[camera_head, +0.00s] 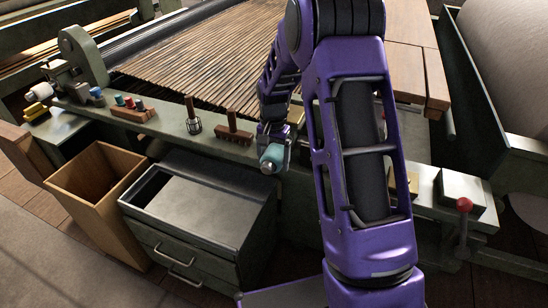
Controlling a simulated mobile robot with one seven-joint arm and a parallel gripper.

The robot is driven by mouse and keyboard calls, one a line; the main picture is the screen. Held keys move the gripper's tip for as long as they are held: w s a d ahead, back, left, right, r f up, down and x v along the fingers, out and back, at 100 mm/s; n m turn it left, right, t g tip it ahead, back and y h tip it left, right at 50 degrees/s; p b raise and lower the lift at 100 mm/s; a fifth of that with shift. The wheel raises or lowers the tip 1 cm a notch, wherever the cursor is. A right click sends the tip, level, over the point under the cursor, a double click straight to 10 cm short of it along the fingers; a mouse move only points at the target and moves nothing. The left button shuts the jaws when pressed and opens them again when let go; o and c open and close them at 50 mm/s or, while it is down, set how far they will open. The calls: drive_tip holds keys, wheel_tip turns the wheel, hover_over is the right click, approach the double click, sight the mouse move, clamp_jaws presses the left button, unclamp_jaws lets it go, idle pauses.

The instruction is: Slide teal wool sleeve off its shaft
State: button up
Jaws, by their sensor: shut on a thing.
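My purple arm reaches over the long green-grey bench rail, and its gripper (273,148) points down near the rail's front edge. The gripper is shut on a small teal sleeve (271,160), which shows as a pale teal rounded piece between and below the fingers. The gripper hides part of the sleeve. I cannot tell from this view whether the shaft is still inside the sleeve.
A wooden bin (62,182) and a grey drawer cabinet (190,208) with an open slot in its top stand below the rail. A brush (233,131), an upright handled tool (193,122) and a peg block (128,113) sit on the rail. A red-knobbed lever (464,206) stands at right.

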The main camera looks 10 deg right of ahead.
drive_tip(key=s+a, duration=0.7)
drive_tip(key=s, duration=0.2)
drive_tip(key=shift+s, duration=0.25)
idle(1.9)
idle(0.4)
drive_tip(key=s+a+r+p, duration=0.2)
drive_tip(key=s+r, duration=0.1)
drive_tip(key=shift+s+a, duration=0.15)
idle(0.4)
